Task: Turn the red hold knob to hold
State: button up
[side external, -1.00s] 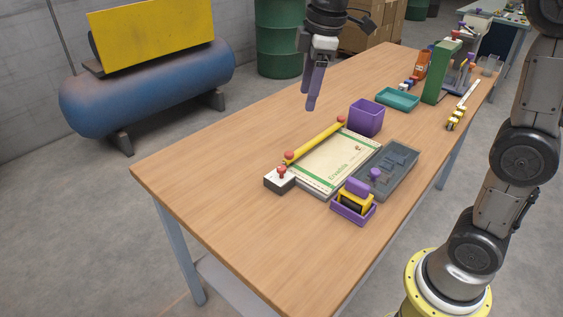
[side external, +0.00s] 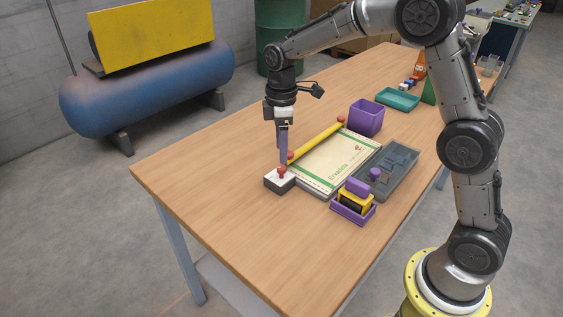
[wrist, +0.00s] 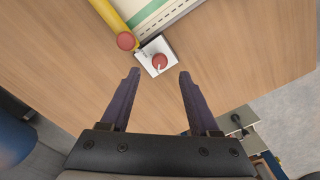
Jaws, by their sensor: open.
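The red hold knob (side external: 281,173) sits on top of a small box (side external: 280,183), white above and dark below, at the front left corner of the sack holder. In the wrist view the round red knob (wrist: 159,61), with a small white mark at its lower edge, sits on the white box top (wrist: 148,50). My gripper (side external: 283,165) points down above the box in the side view. In the wrist view its two purple fingers (wrist: 158,72) are apart with nothing between them, and the knob lies just beyond their tips. I cannot tell whether they touch it.
A yellow bar (side external: 318,139) with red end knobs lies along the printed sack (side external: 335,163). A grey tray (side external: 398,172), a purple holder with a yellow-black item (side external: 352,207) and a purple bin (side external: 366,117) stand to the right. The table's left front is clear.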

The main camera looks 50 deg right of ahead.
aim_at(282, 167)
jog(key=shift+f, duration=2.65)
grip_shut()
